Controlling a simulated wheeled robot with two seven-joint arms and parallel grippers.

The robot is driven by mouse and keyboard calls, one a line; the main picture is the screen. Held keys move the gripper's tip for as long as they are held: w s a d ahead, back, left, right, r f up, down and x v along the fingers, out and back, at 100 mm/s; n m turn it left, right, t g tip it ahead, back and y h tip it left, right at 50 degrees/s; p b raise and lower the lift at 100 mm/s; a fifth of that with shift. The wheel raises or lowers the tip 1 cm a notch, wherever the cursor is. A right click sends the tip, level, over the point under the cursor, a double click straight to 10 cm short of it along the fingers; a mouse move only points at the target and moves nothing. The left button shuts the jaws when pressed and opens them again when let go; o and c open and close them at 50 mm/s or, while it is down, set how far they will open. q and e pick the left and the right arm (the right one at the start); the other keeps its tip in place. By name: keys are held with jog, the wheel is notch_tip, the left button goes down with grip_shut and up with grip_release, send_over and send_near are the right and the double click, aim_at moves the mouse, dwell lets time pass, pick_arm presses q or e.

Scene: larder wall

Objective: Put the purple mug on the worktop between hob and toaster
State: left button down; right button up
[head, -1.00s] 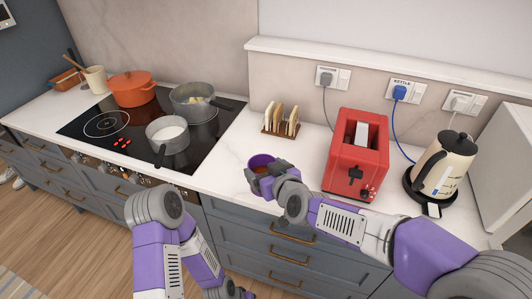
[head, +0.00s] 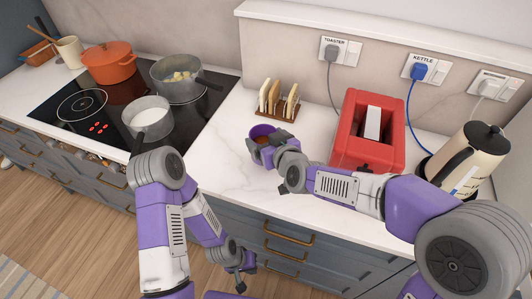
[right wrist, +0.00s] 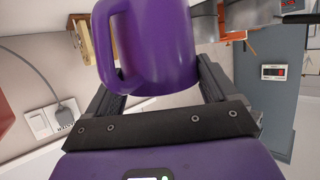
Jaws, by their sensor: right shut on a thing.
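The purple mug (head: 262,132) is held upright at the worktop (head: 221,165), between the black hob (head: 80,104) and the red toaster (head: 350,128). Something brownish shows inside it. My right gripper (head: 266,147) is shut on the mug; in the right wrist view the mug (right wrist: 165,45) sits between the fingers (right wrist: 160,90), its handle to the left. I cannot tell whether the mug's base touches the worktop. My left gripper (head: 240,283) hangs low in front of the drawers, its fingers small in the picture.
A toast rack (head: 278,103) with bread stands just behind the mug. A grey saucepan (head: 148,122), a larger pot (head: 178,80) and an orange pot (head: 107,62) stand on the hob. The kettle (head: 468,160) is right of the toaster. Worktop left of the mug is clear.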

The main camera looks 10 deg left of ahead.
jog(key=shift+f+b, duration=0.8)
jog(key=shift+f, duration=1.35)
jog(key=shift+f, duration=0.15)
jog(key=o, duration=1.3)
jog(key=shift+f, duration=0.1)
jog(key=shift+c, duration=0.2)
jog(key=shift+r, duration=0.25)
jog(key=p+v, duration=0.2)
jog(key=v, duration=1)
